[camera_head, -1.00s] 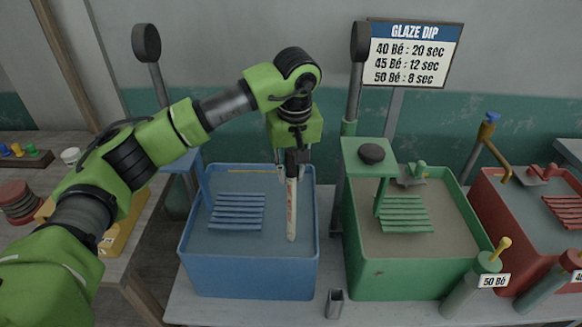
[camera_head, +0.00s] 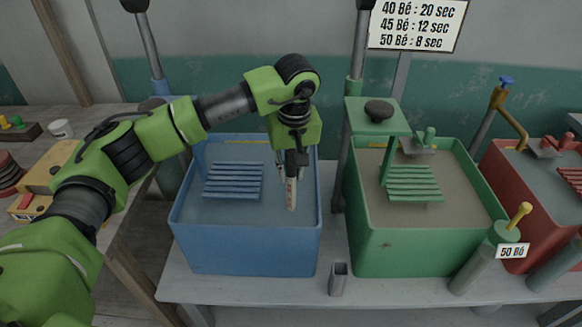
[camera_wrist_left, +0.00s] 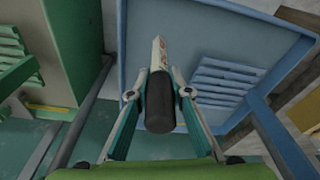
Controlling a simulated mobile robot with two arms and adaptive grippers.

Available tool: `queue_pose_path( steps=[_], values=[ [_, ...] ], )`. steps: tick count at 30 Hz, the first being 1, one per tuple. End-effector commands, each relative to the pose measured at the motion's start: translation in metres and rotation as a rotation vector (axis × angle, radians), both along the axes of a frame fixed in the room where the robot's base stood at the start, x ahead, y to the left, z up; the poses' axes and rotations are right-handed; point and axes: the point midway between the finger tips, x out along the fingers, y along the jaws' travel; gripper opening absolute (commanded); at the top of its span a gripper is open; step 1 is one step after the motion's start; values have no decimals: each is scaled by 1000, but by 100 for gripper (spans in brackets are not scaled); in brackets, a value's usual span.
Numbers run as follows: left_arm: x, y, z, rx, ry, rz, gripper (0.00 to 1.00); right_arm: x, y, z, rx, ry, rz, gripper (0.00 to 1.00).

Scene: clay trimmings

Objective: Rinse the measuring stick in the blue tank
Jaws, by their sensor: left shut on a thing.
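The measuring stick (camera_head: 291,193) is white with red marks and a dark handle. It hangs near upright inside the rim of the blue tank (camera_head: 245,248), right of the slatted blue rack. My left gripper (camera_head: 291,172) is above the tank, shut on the stick's handle. In the left wrist view the gripper's two fingers (camera_wrist_left: 160,100) close on both sides of the dark handle (camera_wrist_left: 160,107), and the white part (camera_wrist_left: 159,55) points away into the tank. The lower end seems to be in the grey-blue liquid; how deep I cannot tell. My right gripper is not in view.
The slatted blue rack (camera_head: 233,181) fills the tank's left part. A green tank (camera_head: 425,250) stands close on the right, with a red tank (camera_head: 515,180) beyond. A small grey metal holder (camera_head: 338,279) stands on the bench (camera_head: 260,290) in front.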

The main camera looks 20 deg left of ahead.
Motion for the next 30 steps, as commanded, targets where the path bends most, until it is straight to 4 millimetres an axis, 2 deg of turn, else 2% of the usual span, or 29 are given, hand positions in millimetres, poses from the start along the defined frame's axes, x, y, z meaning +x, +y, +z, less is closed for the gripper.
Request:
queue_pose_path(
  steps=[1, 3, 12, 18, 30],
  values=[
    [0, 0, -11, 1, 1, 0, 0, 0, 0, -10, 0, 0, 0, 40],
    [0, 0, -19, 0, 0, 0, 0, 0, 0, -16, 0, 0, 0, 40],
    [0, 0, -48, 0, 0, 0, 0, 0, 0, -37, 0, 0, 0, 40],
    [0, 0, -55, 0, 0, 0, 0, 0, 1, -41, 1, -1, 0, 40],
    [0, 0, -55, 0, 0, 0, 0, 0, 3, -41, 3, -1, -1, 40]
  ],
)
